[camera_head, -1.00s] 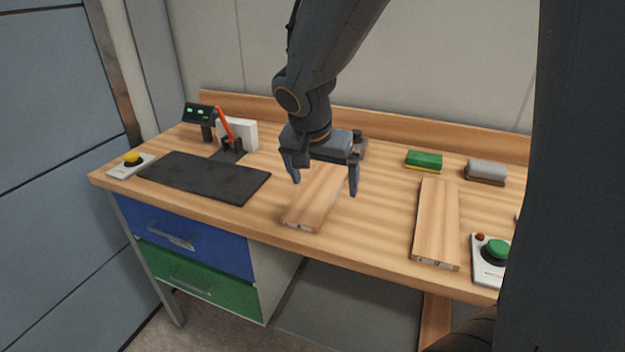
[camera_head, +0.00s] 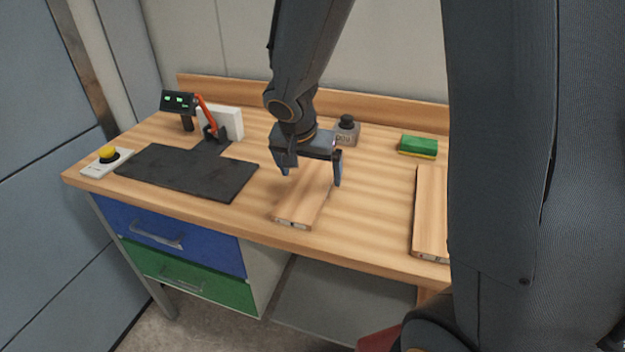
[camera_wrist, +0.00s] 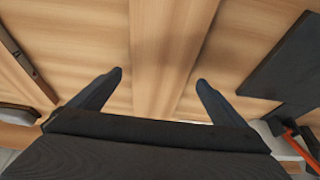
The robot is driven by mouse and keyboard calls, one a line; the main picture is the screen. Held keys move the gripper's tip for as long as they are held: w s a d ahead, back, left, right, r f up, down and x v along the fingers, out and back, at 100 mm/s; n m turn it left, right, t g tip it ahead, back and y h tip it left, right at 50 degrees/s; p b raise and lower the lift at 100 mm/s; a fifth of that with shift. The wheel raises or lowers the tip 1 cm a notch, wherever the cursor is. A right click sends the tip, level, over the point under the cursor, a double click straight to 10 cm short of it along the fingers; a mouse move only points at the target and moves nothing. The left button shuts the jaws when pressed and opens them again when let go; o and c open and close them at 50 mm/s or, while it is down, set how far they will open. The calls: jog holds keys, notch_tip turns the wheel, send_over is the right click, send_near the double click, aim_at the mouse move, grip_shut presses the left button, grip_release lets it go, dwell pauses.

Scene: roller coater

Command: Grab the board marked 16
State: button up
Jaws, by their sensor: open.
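Two pale wooden boards lie on the bench. One board (camera_head: 300,208) lies under my gripper, and the other board (camera_head: 430,215) lies to the right, partly hidden by my own body. Small marks show on their front ends, but I cannot read a number. My gripper (camera_head: 311,177) is open and empty over the back part of the left board. In the wrist view my gripper (camera_wrist: 160,78) has one finger toward each side of that board (camera_wrist: 165,50), with clear gaps. I cannot tell the fingertips' exact height.
A black mat (camera_head: 185,172) lies left, with a display (camera_head: 178,102) and an orange-armed stand (camera_head: 207,115) behind it. A yellow button box (camera_head: 107,160) sits at the left corner. A black-knobbed device (camera_head: 346,131) and green-yellow sponge (camera_head: 418,146) stand behind. Bare bench separates the boards.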

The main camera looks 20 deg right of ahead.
jog(key=shift+x, duration=0.8)
jog(key=c, duration=1.4)
